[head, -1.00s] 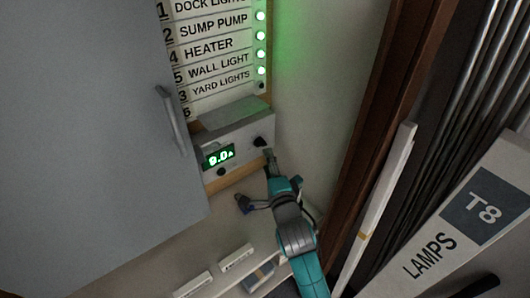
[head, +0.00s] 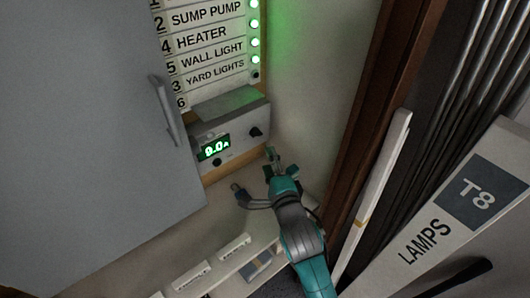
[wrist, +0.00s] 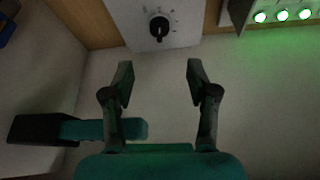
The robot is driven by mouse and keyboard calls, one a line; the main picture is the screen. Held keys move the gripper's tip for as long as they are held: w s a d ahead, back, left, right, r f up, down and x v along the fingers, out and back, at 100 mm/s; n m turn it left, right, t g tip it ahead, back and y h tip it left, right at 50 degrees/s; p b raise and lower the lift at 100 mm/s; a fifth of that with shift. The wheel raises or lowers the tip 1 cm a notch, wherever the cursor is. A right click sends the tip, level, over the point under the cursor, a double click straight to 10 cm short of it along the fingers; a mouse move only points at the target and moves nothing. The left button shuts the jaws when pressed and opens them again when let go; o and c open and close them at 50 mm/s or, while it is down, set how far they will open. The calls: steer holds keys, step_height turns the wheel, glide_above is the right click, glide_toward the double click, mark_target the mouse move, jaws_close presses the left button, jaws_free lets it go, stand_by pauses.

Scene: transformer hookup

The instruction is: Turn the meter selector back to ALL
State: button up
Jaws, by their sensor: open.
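The grey meter box (head: 230,130) sits below the label panel, with a green lit display (head: 214,147) showing a reading in amps, perhaps 0.0A. Its black selector knob (head: 256,132) is on the right of its face. In the wrist view the knob (wrist: 159,28) is at the top centre, ringed by small marks too faint to read; its pointer lies roughly along the picture's vertical. My gripper (head: 254,171) is below the box, apart from the knob. In the wrist view my gripper (wrist: 160,78) is open and empty, its fingers either side of the knob's line.
A grey cabinet door (head: 90,140) with a handle stands open at left. Labelled rows with several green lamps (head: 254,42) are above the box. A brown wooden post (head: 385,110) and a LAMPS T8 box (head: 450,220) are at right. Small labelled boxes (head: 234,247) lie below.

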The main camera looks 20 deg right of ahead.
mark_target(258, 136)
steer(key=w, duration=1.1)
steer(key=shift+d+f, duration=0.3)
steer(key=shift+d, duration=0.1)
steer(key=shift+c, duration=0.2)
jaws_close()
